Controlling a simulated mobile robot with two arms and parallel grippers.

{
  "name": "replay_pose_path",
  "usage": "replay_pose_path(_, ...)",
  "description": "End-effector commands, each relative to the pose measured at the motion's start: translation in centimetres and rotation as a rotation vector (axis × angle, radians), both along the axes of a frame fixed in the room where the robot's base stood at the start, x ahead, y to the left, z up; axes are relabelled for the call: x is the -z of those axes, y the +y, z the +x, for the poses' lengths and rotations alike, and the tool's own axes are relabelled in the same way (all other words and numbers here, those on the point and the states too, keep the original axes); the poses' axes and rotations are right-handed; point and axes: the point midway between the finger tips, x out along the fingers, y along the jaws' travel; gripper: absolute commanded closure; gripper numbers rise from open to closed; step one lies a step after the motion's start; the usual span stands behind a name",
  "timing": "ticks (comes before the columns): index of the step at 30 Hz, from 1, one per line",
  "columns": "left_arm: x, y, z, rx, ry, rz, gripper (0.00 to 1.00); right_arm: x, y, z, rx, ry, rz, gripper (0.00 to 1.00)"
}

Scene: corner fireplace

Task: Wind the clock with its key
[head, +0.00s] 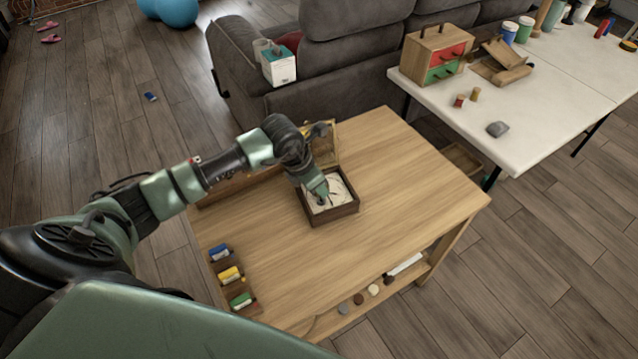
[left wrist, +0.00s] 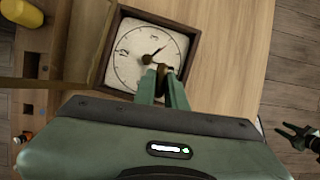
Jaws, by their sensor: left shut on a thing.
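The clock (head: 351,206) is a dark wooden box lying on its back on the wooden table, its pale dial facing up. It also shows in the left wrist view (left wrist: 126,47), with dark hands and marks on the dial. A brass-framed door (head: 325,146) stands open at its far side. My left gripper (head: 322,194) reaches down over the dial. In the left wrist view its green fingers (left wrist: 164,76) are shut on a small dark brown piece, seemingly the key (left wrist: 164,68), near the dial's centre. The fingers hide part of it. My right gripper (left wrist: 295,137) shows small at the right edge.
Yellow, blue and green items sit in a wooden rack (head: 246,302) at the table's near left. A white table (head: 540,110) at the right holds a drawer box (head: 437,52). A grey sofa (head: 345,85) stands behind. The wooden table's right side is clear.

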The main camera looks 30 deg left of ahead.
Motion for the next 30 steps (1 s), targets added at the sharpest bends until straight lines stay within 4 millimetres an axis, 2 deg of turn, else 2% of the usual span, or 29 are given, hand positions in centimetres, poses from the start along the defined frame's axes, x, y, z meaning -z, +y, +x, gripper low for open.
replay_pose_path(1, 0.6, 0.3, 0.2, 0.044, -0.003, 0.004, 1.0, 1.3, 0.1, 0.0, 0.0, 0.0, 0.001, 0.64)
replay_pose_path(18, 0.6, 0.4, 0.5, 0.632, -0.002, 0.003, 1.0, 7.7, 0.3, 0.0, 0.001, 0.0, 0.003, 0.64)
replay_pose_path(24, 0.4, 0.4, 0.5, 0.761, 0.0, 0.002, 1.0, 8.7, 0.3, 0.1, 0.001, 0.0, 0.003, 0.64)
replay_pose_path(30, 0.2, 0.4, 0.4, 0.804, 0.0, 0.001, 1.0, 8.9, 0.2, 0.1, 0.0, -0.001, 0.002, 0.64)
